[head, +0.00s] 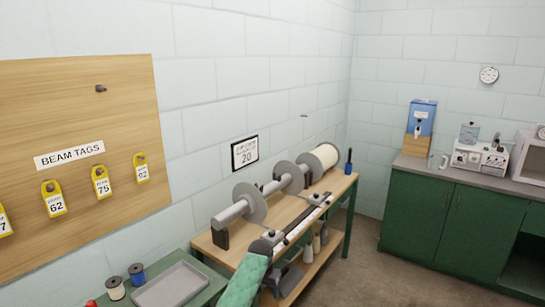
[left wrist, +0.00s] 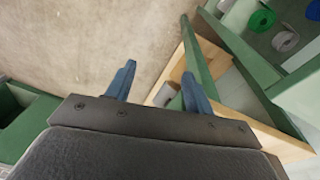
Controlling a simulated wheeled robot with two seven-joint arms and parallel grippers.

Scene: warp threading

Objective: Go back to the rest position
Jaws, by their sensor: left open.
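My left gripper (left wrist: 159,70) shows in the left wrist view. Its two blue fingers stand apart with nothing between them. Beyond the fingertips are bare concrete floor and a green leg with a wooden board. My right gripper is in neither view.
In the head view a wooden bench (head: 220,245) carries a beam with grey discs (head: 249,202). A grey tray (head: 170,287) and spools (head: 116,288) are nearby. Green cabinets (head: 430,210) stand right; floor (head: 350,262) is clear between.

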